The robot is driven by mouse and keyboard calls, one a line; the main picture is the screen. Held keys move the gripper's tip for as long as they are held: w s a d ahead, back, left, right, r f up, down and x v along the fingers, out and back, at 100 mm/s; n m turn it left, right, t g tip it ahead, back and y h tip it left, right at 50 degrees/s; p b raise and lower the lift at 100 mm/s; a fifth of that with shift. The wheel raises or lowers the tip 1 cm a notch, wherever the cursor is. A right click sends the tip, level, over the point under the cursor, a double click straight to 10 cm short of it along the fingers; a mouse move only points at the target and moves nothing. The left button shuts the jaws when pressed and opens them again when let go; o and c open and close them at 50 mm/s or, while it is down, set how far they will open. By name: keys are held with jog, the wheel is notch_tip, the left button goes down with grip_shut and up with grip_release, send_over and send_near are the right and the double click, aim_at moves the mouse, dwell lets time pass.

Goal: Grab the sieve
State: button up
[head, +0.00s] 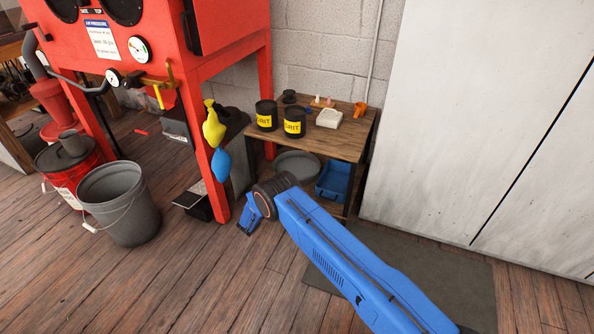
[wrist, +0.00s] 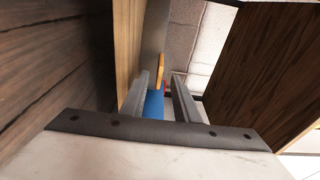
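A round grey pan-like thing (head: 297,166), which looks like the sieve, sits on the lower shelf of the small wooden table. Its lower left part is hidden behind my arm. My gripper (head: 245,226) is in front of the table's left side, left of the sieve and apart from it. In the wrist view my gripper's (wrist: 161,76) two grey fingers stand apart with a gap between them, and nothing is clearly held. I cannot make out the sieve for certain in the wrist view.
A blue bin (head: 333,182) is beside the sieve on the shelf. The tabletop (head: 337,146) holds two black grit cans (head: 294,122) and small items. The red cabinet's leg (head: 203,150) stands close left. A grey bucket (head: 120,205) is farther left on open floor.

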jog(key=shift+x, duration=2)
grip_shut()
